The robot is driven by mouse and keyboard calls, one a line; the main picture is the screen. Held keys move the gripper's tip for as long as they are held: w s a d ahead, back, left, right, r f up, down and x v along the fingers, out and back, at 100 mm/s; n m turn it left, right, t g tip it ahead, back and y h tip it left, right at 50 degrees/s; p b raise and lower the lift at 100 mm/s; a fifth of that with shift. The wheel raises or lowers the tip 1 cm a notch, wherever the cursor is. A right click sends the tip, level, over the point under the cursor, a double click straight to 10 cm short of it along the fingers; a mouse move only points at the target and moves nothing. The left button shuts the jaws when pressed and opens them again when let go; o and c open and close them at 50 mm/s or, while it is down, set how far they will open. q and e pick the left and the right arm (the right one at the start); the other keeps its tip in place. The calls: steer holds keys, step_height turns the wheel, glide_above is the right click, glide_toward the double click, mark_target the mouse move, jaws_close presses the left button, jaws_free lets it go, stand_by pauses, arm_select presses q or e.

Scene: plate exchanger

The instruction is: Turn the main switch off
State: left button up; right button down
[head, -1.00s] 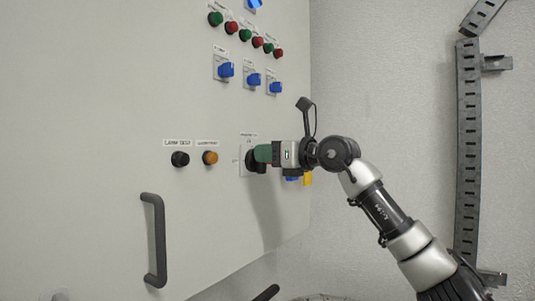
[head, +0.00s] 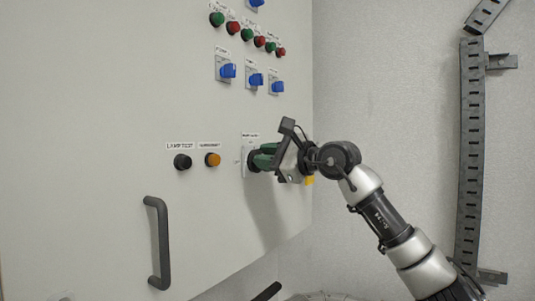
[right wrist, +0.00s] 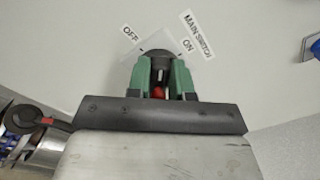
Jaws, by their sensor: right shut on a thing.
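The main switch (head: 253,161) is a dark round rotary switch on a pale plate low on the cabinet door, near its right edge. In the right wrist view the black switch (right wrist: 158,57) sits between the OFF label (right wrist: 131,34) and the ON label (right wrist: 189,45), with the MAIN SWITCH label (right wrist: 198,34) beside them. My right gripper (head: 261,158) is shut on the switch's knob, with its green fingers on either side, and it also shows in the right wrist view (right wrist: 161,72). A red part (right wrist: 158,92) shows between the fingers. The knob's exact setting is unclear. My left gripper is not in view.
A black lamp-test button (head: 182,162) and an orange button (head: 212,160) sit left of the switch. Blue switches (head: 228,71) and red and green buttons are above. A dark door handle (head: 157,243) stands out at lower left. A metal channel (head: 472,150) runs up the right wall.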

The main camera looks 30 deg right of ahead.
steer(key=shift+s+a+f+n+p, duration=0.1)
steer(key=shift+f+n+p, duration=0.1)
steer(key=shift+n, duration=1.2)
steer(key=shift+w+a+f+n+p, duration=0.15)
steer(key=shift+f+n, duration=0.1)
steer(key=shift+n, duration=1.15)
steer(key=shift+s+d+f+n+p, duration=0.1)
steer(key=shift+s+f+n+p, duration=0.1)
steer(key=shift+n, duration=1.2)
steer(key=shift+a, duration=0.1)
steer(key=c, duration=1)
jaws_free()
steer(key=b+v, duration=0.4)
steer(key=v, duration=0.6)
steer(key=shift+s, duration=0.35)
